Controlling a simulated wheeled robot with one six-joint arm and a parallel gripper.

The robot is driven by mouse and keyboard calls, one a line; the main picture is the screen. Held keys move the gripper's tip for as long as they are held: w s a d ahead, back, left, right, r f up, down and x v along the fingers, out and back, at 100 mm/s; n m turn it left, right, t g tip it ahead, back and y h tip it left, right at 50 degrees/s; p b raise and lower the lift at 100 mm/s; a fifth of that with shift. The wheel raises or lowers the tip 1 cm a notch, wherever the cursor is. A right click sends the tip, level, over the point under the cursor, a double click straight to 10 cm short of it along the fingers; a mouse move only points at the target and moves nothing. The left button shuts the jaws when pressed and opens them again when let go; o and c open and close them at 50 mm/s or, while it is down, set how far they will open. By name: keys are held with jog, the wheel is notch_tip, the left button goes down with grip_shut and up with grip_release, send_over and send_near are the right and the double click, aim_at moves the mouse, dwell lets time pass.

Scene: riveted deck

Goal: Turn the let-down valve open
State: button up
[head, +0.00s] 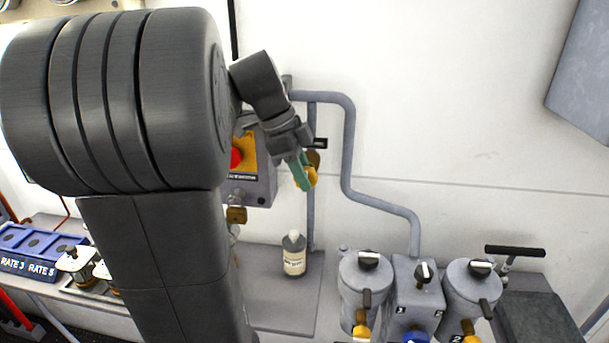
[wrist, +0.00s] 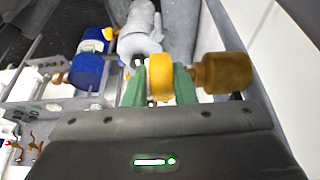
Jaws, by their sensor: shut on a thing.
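The let-down valve has a brass body (head: 314,159) on a thin vertical grey pipe against the wall, with a yellow handle (head: 312,177). My gripper (head: 301,172) comes down from the upper left, and its green fingers are at the handle. In the wrist view the yellow handle (wrist: 160,77) sits between the two green fingers of my gripper (wrist: 160,86), which is shut on it. The brass body (wrist: 222,72) is just to the right of the fingers. How far the valve is turned cannot be told.
A grey box with a red button (head: 236,157) on yellow is left of the valve. A bottle (head: 294,256) stands on the shelf below. Grey canisters (head: 363,285) stand lower right. A bent pipe (head: 347,150) runs right of the valve. My arm hides much of the left.

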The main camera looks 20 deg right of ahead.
jog(key=shift+g+h, duration=0.3)
jog(key=shift+h, duration=0.2)
jog(key=shift+b, duration=0.3)
jog(key=o, duration=1)
jog(key=shift+a, duration=0.1)
jog(key=v, duration=1.3)
jog(key=shift+w+a+r, duration=0.2)
jog(key=shift+a+r, duration=0.05)
jog(key=shift+f, duration=0.1)
jog(key=x, duration=1.3)
jog(key=shift+s+d+f, duration=0.2)
jog(key=shift+d+f, duration=0.05)
jog(key=shift+d, duration=0.05)
